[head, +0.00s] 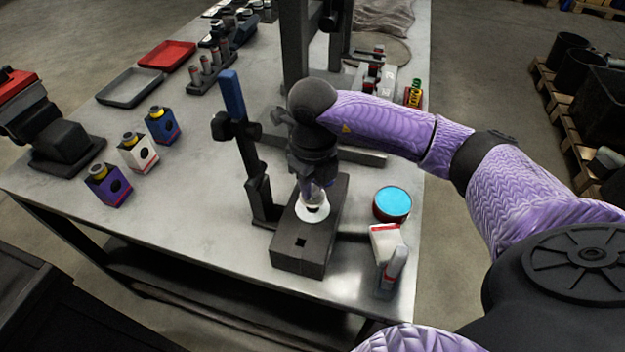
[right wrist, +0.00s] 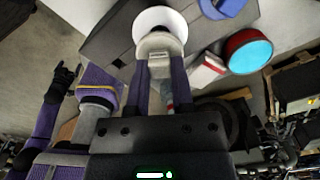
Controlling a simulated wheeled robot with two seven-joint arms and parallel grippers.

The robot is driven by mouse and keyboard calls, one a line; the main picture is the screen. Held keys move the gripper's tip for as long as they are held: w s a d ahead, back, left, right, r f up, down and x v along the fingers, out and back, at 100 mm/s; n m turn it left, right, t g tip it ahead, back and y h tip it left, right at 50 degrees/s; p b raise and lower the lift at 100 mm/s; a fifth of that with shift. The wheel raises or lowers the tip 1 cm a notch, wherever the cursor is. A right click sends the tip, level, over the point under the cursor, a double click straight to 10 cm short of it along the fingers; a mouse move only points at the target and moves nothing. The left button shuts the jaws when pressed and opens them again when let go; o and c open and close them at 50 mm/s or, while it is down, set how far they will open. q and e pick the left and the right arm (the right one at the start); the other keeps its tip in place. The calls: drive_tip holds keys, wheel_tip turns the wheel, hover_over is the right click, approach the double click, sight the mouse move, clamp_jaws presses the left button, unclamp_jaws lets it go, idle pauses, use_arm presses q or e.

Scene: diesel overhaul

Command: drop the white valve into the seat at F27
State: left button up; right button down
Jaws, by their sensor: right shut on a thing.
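My right gripper (head: 313,188) is shut on the white valve, pointing down over the dark block. The valve's white disc (head: 312,212) shows below the fingers, over the far part of the block (head: 303,258). I cannot tell whether the disc touches the block. In the right wrist view, the fingers (right wrist: 161,88) grip a pale grey body (right wrist: 160,45) with the white disc (right wrist: 160,18) beyond it. A square opening shows in the block's near part. No F27 label is readable. A dark claw-like shape (right wrist: 60,82) at the left may be my left gripper.
A blue-topped red tin (head: 392,204) and a white-and-red box (head: 385,241) stand right of the block. A stand with a blue handle (head: 232,95) is close on its left. Three coloured boxes stand farther left, with clear table between.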

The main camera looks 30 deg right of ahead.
drive_tip(key=shift+f, duration=0.15)
drive_tip(key=shift+f, duration=0.1)
drive_tip(key=shift+f+b, duration=0.45)
drive_tip(key=shift+b, duration=0.05)
drive_tip(key=shift+f, duration=0.1)
idle(0.4)
drive_tip(key=shift+f+b, duration=0.45)
drive_tip(key=shift+f, duration=0.1)
drive_tip(key=shift+f, duration=0.15)
idle(0.3)
